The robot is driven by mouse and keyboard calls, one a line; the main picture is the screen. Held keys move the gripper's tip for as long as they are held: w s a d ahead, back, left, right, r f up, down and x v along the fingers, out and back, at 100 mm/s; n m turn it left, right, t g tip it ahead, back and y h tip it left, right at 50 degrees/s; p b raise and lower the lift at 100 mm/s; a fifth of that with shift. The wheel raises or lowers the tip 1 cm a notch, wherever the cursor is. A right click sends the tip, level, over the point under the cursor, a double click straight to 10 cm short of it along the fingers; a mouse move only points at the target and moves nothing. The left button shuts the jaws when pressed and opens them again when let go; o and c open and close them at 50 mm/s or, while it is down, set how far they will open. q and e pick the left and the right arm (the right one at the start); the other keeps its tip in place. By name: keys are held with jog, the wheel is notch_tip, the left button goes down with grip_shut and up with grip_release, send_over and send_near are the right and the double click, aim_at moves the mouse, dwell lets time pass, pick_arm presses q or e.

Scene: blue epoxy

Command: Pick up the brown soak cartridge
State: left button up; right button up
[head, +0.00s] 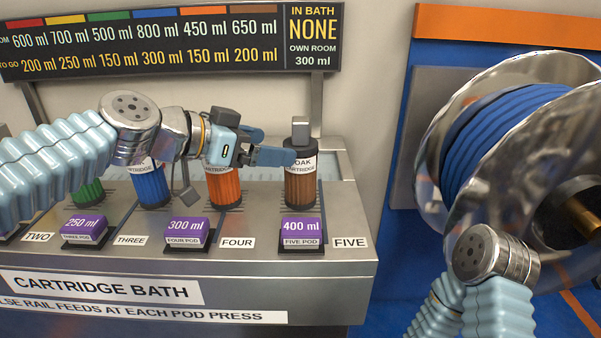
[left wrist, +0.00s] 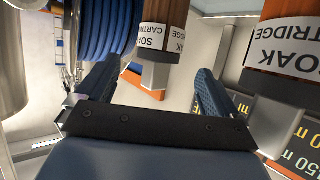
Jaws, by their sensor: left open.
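The brown soak cartridge (head: 302,188) stands upright in the bath at the right end, behind the FIVE label. It has a white label and a grey block handle (head: 301,130) on top. My left gripper (head: 280,150) is open, with its blue fingers pointing right at the cartridge's upper part. In the left wrist view the brown cartridge (left wrist: 171,10) appears upside down, its grey handle (left wrist: 156,76) showing between the two spread fingers. I cannot tell whether either finger touches it. My right gripper is out of view.
An orange cartridge (head: 223,187) stands just left, under my left gripper; blue (head: 152,188) and green (head: 88,192) ones stand further left. Purple-topped pods (head: 301,228) line the bath's front. A large blue hose reel (head: 500,140) is at right. A volume board (head: 170,45) hangs behind.

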aim_at(294, 144)
pick_arm(q)
jog(key=p+x, duration=0.1)
jog(key=x, duration=0.5)
jog(key=shift+w+d+f, duration=0.1)
jog(key=shift+w+d, duration=0.1)
jog(key=shift+d, duration=0.1)
jog(key=c, duration=1.6)
